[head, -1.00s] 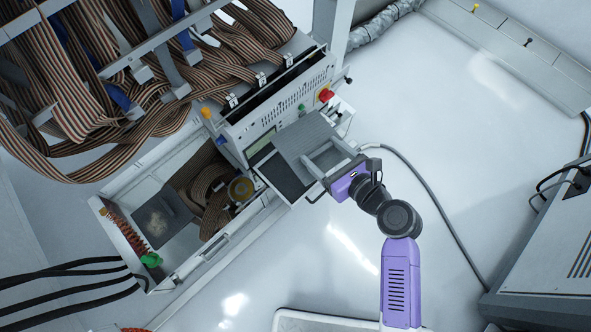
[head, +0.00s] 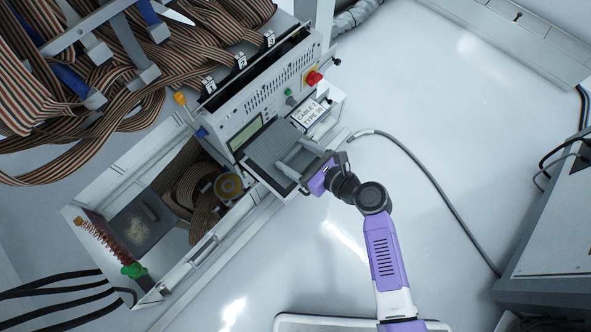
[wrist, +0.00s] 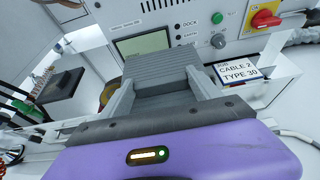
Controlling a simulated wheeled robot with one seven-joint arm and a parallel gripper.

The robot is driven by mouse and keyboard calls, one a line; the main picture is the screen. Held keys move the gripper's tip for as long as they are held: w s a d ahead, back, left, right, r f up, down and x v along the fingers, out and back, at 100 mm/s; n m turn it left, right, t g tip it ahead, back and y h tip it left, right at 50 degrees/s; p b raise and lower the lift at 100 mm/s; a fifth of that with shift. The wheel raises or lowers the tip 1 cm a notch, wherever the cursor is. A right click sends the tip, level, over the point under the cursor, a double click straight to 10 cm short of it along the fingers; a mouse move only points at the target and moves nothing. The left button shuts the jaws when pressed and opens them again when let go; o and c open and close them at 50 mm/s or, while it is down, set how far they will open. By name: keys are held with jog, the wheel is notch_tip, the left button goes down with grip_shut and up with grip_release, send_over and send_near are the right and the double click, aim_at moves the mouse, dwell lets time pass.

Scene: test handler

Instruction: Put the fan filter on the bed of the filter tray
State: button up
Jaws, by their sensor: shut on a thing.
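The fan filter is a flat grey ribbed slab (head: 277,143), and it also shows in the wrist view (wrist: 172,77). My gripper (head: 297,160) is shut on its near end, with one finger on each side. The filter tray (head: 264,177) juts out from the front of the machine below the screen. The filter lies over the tray and covers most of its dark bed. I cannot tell whether the filter touches the bed or hangs just above it.
The machine front has a green-grey screen (head: 246,136), a red knob (head: 314,77) and a job card (head: 308,113) close right of the filter.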

jog(key=shift+f+b, duration=1.95)
jog(key=shift+f, duration=1.85)
jog(key=shift+f, duration=0.1)
jog(key=o, duration=1.4)
